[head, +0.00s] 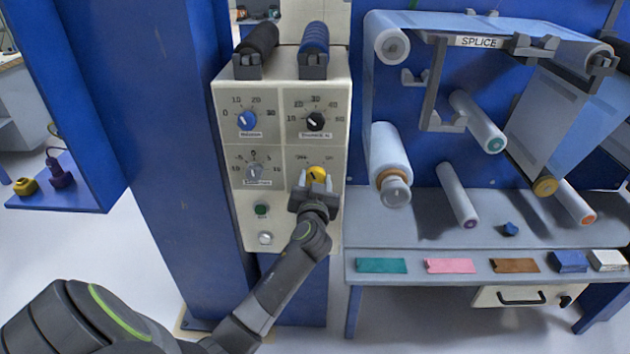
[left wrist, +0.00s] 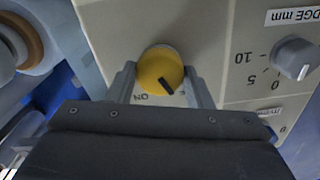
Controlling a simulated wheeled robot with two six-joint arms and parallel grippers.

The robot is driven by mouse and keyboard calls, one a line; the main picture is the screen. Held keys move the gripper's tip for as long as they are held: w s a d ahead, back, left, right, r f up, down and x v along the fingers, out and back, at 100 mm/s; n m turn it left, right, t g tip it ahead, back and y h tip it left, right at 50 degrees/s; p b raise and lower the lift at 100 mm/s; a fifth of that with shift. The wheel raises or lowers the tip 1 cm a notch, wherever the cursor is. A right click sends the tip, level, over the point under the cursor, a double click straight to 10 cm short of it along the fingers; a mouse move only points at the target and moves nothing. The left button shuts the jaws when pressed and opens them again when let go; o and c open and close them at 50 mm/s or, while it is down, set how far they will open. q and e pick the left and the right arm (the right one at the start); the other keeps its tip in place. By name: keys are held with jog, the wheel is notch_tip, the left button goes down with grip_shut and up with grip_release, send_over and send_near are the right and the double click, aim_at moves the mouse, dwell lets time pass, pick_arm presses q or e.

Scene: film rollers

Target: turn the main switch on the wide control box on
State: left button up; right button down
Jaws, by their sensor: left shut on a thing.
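The wide control box (head: 280,190) is cream-coloured and stands upright at the middle of the head view. Its main switch is a yellow round knob (head: 316,173) at the lower right of the dials, below small OFF and ON labels. My left gripper (head: 317,182) is shut on this knob, one finger on each side. In the left wrist view the yellow knob (left wrist: 159,71) sits between the fingers, and its dark mark points down and right, away from the ON lettering (left wrist: 141,97) at lower left. A finger partly hides the other label. My right gripper is out of view.
The box also carries a blue dial (head: 246,121), a black dial (head: 315,121), a grey dial (head: 254,172), a green button (head: 261,210) and a pale button (head: 265,238). A splice bench (head: 400,235) with rollers stands at right. A blue post (head: 165,150) stands at left.

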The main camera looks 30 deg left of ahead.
pick_arm(q)
jog(key=m+p, duration=0.1)
jog(key=m, duration=0.4)
jog(key=shift+r+m, duration=0.1)
jog(key=shift+m, duration=0.2)
jog(key=m+p, duration=0.2)
jog(key=m, duration=0.2)
jog(key=shift+m, duration=0.4)
jog(key=shift+m+p, duration=0.35)
jog(key=shift+m, duration=0.35)
jog(key=o, duration=1)
jog(key=shift+f, duration=0.2)
